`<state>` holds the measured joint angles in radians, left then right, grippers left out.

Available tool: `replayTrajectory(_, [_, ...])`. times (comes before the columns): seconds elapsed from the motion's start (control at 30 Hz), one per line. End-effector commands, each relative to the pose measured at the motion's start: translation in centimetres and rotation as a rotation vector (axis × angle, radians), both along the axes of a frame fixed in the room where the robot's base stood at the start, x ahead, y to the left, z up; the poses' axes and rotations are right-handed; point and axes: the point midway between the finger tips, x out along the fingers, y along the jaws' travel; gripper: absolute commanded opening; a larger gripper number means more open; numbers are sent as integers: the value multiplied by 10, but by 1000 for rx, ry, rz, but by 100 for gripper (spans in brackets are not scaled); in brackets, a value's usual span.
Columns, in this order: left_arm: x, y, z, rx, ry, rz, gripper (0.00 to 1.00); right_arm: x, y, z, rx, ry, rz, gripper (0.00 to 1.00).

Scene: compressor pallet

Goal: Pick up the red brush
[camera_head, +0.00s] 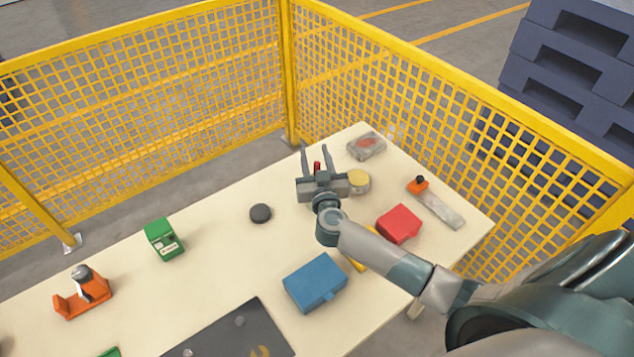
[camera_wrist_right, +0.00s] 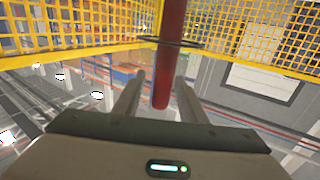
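A thin red rod, seemingly the red brush's handle (camera_head: 317,167), shows as a short red piece between the fingers of my right gripper (camera_head: 316,152) in the head view. In the right wrist view the red handle (camera_wrist_right: 170,55) comes down from the top edge, its rounded end between the two grey fingertips (camera_wrist_right: 160,88). The fingers are apart, with a visible gap on each side of the handle, so the gripper is open. The brush's other end is not clearly visible. My left gripper is not in view.
Near the gripper on the cream table (camera_head: 215,265) are a yellow-topped round item (camera_head: 358,181), a grey box (camera_head: 366,145), a red box (camera_head: 399,224), a scraper (camera_head: 437,205) and a dark puck (camera_head: 260,213). A blue box (camera_head: 315,283) lies nearer. Yellow mesh fencing (camera_head: 420,95) borders the table.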

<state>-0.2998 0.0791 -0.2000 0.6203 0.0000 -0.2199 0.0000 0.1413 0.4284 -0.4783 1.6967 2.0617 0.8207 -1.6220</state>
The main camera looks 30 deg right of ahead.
Motion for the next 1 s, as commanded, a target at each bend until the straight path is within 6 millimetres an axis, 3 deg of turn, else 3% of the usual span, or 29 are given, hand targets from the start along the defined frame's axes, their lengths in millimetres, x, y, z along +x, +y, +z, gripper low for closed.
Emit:
replayTrajectory(0.47, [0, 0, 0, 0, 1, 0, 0, 2, 0, 0, 0, 0, 1, 38])
replayTrajectory(0.5, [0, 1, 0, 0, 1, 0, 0, 2, 0, 0, 0, 0, 1, 35])
replayTrajectory(0.67, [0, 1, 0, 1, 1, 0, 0, 2, 0, 0, 0, 0, 1, 0])
replayTrajectory(1.0, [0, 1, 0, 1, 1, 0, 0, 2, 0, 1, 0, 0, 1, 0])
